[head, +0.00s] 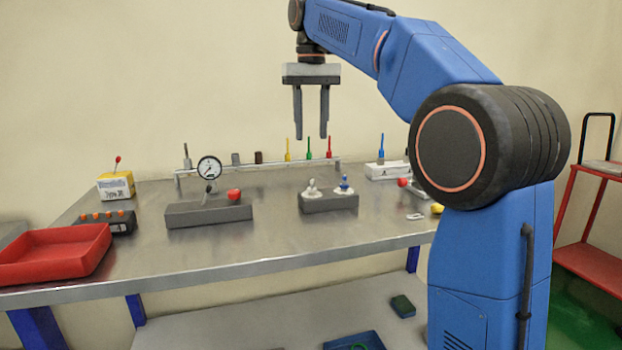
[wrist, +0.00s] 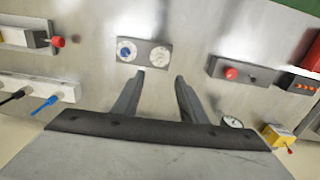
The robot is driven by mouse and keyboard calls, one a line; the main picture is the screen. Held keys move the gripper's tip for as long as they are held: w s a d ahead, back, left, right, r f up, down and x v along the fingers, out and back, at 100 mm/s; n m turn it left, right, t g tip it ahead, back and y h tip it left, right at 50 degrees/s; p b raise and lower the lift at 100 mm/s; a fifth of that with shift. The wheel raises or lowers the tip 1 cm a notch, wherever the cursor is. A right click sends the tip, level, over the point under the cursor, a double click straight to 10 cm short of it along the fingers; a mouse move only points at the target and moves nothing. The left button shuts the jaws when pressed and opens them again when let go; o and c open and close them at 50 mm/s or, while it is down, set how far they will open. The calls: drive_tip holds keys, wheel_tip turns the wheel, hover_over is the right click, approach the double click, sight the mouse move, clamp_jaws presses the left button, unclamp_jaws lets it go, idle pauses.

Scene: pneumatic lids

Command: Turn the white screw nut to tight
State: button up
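The white screw nut (head: 311,188) sits on the left part of a grey block (head: 330,204) on the metal table. A blue-topped nut (head: 345,185) sits beside it on the right. In the wrist view the white nut (wrist: 161,56) is on the right of the block and the blue nut (wrist: 127,49) on the left. My gripper (head: 311,136) points down above the table, well clear of the block, with its fingers apart and nothing between them. In the wrist view my gripper (wrist: 160,76) appears lined up with the white nut.
A grey block with a gauge (head: 209,168) and a red knob (head: 234,195) stands to the left. A red tray (head: 55,252) and a yellow box (head: 116,186) are further left. A rail with coloured-handled tools (head: 309,148) runs behind. The table front is clear.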

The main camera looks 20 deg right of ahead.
sight(312, 189)
wheel_tip(312, 189, down, 13)
drive_tip(key=shift+f, duration=0.1)
idle(0.4)
clamp_jaws()
